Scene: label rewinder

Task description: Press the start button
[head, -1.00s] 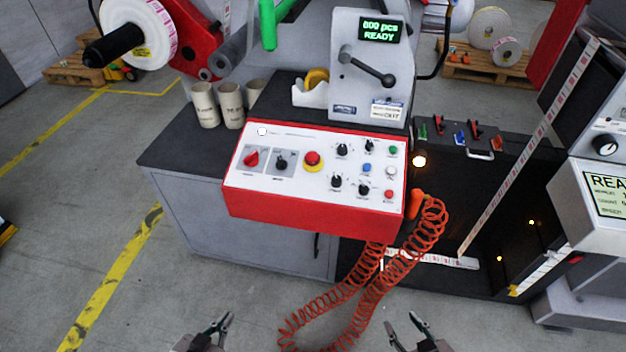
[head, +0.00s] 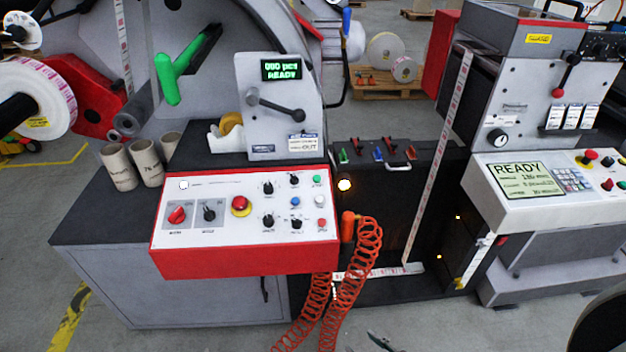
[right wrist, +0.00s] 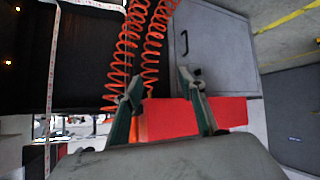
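The red-framed white control panel (head: 300,250) stands on the near side of the machine. It carries a green button (head: 317,180) at its upper right, with a blue, a white and a red button below, black knobs, a red switch and a red mushroom button (head: 240,205). The button labels are too small to read. Only a fingertip of what appears to be my right gripper (head: 382,343) shows at the bottom edge of the head view. In the right wrist view my right gripper (right wrist: 163,82) is open and empty, with the panel's red side (right wrist: 180,118) beyond its fingers. My left gripper is out of view.
An orange coiled cable (head: 345,275) hangs beside the panel's right end; it shows in the wrist view (right wrist: 135,45). A second console (head: 560,215) with a READY screen and buttons stands at right. Paper cores (head: 148,160) stand behind the panel's left end.

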